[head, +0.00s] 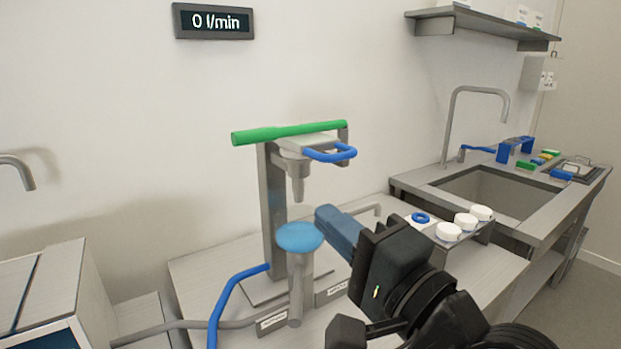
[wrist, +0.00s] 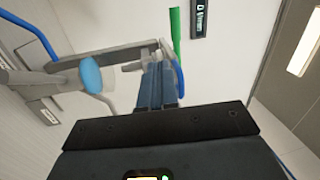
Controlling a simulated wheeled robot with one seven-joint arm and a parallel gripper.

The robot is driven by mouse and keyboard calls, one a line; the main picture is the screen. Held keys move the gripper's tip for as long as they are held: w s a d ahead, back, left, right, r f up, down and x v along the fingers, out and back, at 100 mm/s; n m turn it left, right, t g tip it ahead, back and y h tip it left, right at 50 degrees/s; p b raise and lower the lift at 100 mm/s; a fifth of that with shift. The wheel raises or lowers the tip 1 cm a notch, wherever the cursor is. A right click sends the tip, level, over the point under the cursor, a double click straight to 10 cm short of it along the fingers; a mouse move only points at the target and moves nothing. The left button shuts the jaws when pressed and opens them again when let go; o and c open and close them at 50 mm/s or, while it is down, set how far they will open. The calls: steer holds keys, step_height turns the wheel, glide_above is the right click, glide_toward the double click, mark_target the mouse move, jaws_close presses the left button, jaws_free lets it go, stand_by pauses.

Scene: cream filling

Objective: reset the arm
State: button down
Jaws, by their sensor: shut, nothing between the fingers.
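My gripper (head: 334,222) has blue fingers that are shut and empty. In the head view its tips are just right of the blue round knob (head: 300,237) on the grey post; I cannot tell whether they touch it. In the wrist view my gripper (wrist: 157,75) points up the picture, with the blue knob (wrist: 90,75) to its left. The filling stand (head: 272,200) rises behind, with a green lever (head: 290,132), a blue handle (head: 332,154) and a downward nozzle (head: 298,185). The green lever also shows in the wrist view (wrist: 175,30).
White round lids (head: 465,221) and a blue ring (head: 420,217) sit on a ledge to the right. Further right is a sink (head: 495,190) with a tap. A display (head: 213,21) on the wall reads 0 l/min. A blue hose (head: 225,300) runs at the front left.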

steer(key=s+d+f+n+h, duration=0.1)
steer(key=s+d+f+h, duration=0.3)
steer(key=s+d+f, duration=0.4)
steer(key=s+d+f+n+h, duration=0.1)
steer(key=s+d+f+h, duration=0.3)
steer(key=f, duration=0.6)
steer(key=s+d+f+n+h, duration=0.1)
steer(key=s+d+n, duration=0.1)
steer(key=s, duration=0.6)
steer(key=s+d+f+n+h, duration=0.1)
steer(key=s+d+n, duration=0.1)
steer(key=s, duration=0.7)
steer(key=s+d+f+n+g+h, duration=0.1)
steer(key=s+d+n, duration=0.2)
steer(key=s, duration=0.5)
steer(key=shift+s+n+h, duration=0.25)
steer(key=shift+n+h, duration=0.05)
steer(key=shift+n, duration=0.2)
